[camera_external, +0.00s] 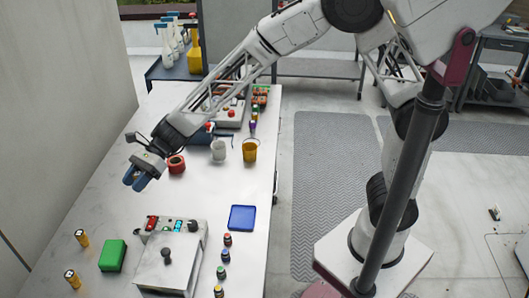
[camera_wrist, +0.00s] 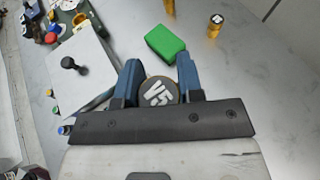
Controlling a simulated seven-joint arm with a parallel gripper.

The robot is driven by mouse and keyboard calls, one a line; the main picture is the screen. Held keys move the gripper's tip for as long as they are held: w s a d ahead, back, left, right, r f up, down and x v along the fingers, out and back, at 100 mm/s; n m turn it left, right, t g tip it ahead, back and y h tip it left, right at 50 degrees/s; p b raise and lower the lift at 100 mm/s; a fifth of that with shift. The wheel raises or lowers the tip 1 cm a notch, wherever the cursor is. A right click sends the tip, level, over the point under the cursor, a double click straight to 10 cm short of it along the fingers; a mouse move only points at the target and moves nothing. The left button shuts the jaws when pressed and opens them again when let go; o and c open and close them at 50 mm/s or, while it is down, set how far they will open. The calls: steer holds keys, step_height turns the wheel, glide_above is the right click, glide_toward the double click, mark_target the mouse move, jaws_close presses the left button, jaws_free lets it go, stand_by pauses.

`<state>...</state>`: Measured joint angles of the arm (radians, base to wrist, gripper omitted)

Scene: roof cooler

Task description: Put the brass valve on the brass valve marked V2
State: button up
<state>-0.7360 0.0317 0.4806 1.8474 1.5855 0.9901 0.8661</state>
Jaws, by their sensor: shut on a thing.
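My gripper (camera_external: 136,181) hangs above the left part of the table. In the wrist view its two blue fingers (camera_wrist: 158,72) are shut on a brass valve (camera_wrist: 158,91), a round piece whose dark top carries a white mark that looks like V5. The held valve cannot be made out in the external view. Two other brass valves stand on the table at the left: one (camera_external: 82,238) behind the other (camera_external: 72,279), apart from each other. In the wrist view one (camera_wrist: 215,25) shows a marked top too small to read, and another (camera_wrist: 170,8) is cut by the top edge.
A green block (camera_external: 113,255) lies beside the brass valves. A grey box (camera_external: 168,265) with a black knob and a control panel (camera_external: 170,225) stand to its right.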

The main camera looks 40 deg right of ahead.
steer(key=s+a+n+g+h, duration=0.2)
steer(key=s+a+n+g, duration=0.15)
steer(key=s+a, duration=1.05)
step_height(320, 180, down, 5)
steer(key=shift+s+f, duration=0.1)
steer(key=shift+a, duration=0.15)
glide_above(68, 278)
steer(key=shift+f, duration=0.65)
steer(key=shift+a+f, duration=0.2)
steer(key=shift+f, duration=0.7)
steer(key=shift+a+f, duration=0.15)
steer(key=shift+f, duration=0.75)
steer(key=shift+f, duration=0.15)
